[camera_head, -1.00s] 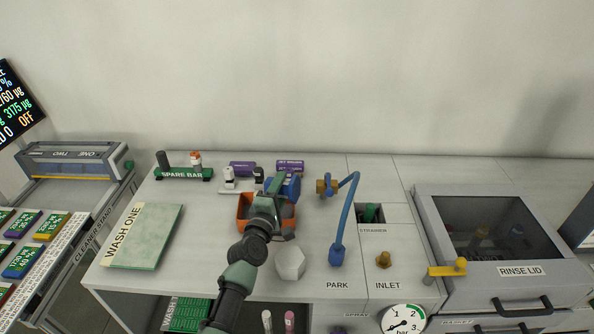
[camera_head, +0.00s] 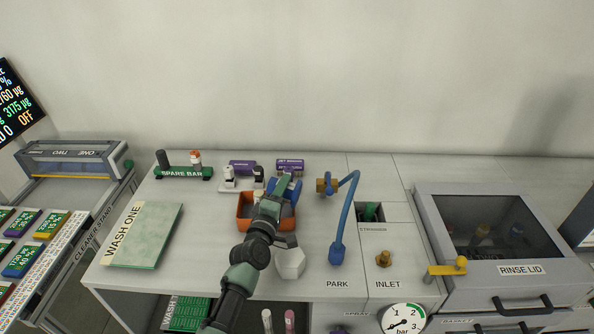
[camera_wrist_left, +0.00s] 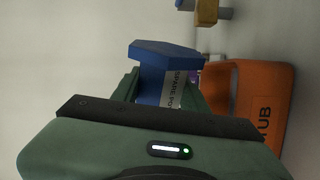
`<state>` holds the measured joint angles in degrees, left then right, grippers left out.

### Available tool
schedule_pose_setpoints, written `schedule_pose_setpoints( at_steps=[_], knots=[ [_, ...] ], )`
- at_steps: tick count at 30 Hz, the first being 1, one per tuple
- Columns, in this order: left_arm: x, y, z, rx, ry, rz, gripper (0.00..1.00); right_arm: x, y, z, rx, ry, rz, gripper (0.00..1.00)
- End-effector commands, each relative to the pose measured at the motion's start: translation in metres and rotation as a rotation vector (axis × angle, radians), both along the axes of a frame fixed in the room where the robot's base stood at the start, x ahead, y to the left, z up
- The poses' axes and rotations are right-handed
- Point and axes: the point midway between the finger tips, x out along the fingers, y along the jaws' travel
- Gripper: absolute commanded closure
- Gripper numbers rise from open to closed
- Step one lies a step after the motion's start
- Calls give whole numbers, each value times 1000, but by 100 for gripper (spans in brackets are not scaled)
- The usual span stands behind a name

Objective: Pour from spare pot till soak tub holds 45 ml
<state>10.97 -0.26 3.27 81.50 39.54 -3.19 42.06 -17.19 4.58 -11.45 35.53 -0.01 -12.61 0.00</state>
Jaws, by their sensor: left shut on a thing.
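The spare pot (camera_head: 297,190) is blue and held by my left gripper (camera_head: 283,186), above the far right part of the soak tub. In the left wrist view the pot (camera_wrist_left: 165,58) shows a wide blue end and a white label. The jaws are shut on it. The soak tub (camera_head: 241,212) is an orange open box on the bench, partly hidden by my left arm. It also shows at the right in the left wrist view (camera_wrist_left: 272,80). I cannot see any stream, the tub's contents or the pot's exact tilt. My right gripper is out of view.
A white hexagonal piece (camera_head: 290,263) stands in front of the tub. A spare bar rack (camera_head: 183,173), purple boxes (camera_head: 290,166) and white holders are behind. The wash one board (camera_head: 145,236) lies left.

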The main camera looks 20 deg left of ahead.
Motion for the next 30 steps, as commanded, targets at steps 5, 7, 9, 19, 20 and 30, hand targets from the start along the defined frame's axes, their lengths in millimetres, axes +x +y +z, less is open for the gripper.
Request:
schedule_pose_setpoints(
  at_steps=[5, 7, 9, 19, 20, 30],
  knots=[
    [0, 0, 2, 4, -2, 0, 100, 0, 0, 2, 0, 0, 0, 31],
    [0, -2, 6, 47, -1, 0, 100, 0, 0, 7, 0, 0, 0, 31],
    [0, -6, 11, 134, 1, -1, 100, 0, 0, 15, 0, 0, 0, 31],
    [1, -24, 27, 618, 10, -2, 100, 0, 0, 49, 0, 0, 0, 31],
    [1, -26, 28, 664, 10, -1, 100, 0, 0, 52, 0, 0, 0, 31],
    [1, -45, 42, 1195, 21, 0, 100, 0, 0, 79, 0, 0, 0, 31]
  ],
)
